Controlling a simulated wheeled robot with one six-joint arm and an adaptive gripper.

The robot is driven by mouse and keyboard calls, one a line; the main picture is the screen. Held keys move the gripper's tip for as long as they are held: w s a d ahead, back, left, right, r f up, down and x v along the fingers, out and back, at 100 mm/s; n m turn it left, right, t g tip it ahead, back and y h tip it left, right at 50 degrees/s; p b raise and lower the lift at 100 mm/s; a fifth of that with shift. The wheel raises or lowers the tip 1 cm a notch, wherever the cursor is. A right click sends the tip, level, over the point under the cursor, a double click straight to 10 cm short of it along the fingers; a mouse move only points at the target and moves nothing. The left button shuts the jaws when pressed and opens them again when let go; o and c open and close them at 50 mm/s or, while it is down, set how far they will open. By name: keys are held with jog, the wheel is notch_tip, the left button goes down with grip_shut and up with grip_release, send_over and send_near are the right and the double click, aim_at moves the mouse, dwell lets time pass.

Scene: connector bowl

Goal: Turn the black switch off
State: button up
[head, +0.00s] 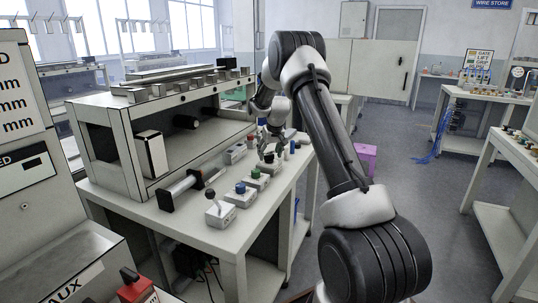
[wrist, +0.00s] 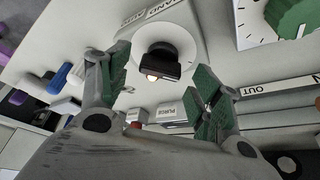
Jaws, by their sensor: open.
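The black switch (wrist: 163,62) is a knob with a raised grip bar on a round pale dial plate, seen in the wrist view. A small light mark shows at the grip's lower end. In the head view the black switch (head: 269,158) is on a small grey box on the bench, partly hidden by my gripper. My gripper (head: 271,143) hangs over this box. In the wrist view my gripper (wrist: 163,68) is open, with one green-padded finger on each side of the knob and visible space between. Nothing is held.
A green dial (wrist: 292,14) is close beside the black switch. A blue knob (head: 240,187) and a joystick box (head: 220,212) stand nearer along the bench (head: 190,225). A shelf unit (head: 120,130) rises at the left. Several small coloured parts lie at the wrist view's left.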

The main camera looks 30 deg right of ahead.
jog(key=shift+w+f, duration=0.2)
jog(key=shift+f, duration=0.25)
jog(key=c, duration=1)
jog(key=shift+m, duration=0.3)
jog(key=m+h, duration=0.1)
jog(key=m, duration=0.2)
jog(key=shift+a+g, duration=0.1)
jog(key=shift+g, duration=0.2)
jog(key=m+h, duration=0.1)
jog(key=m, duration=0.1)
jog(key=m+g, duration=0.1)
jog(key=m, duration=0.2)
jog(key=shift+h, duration=0.4)
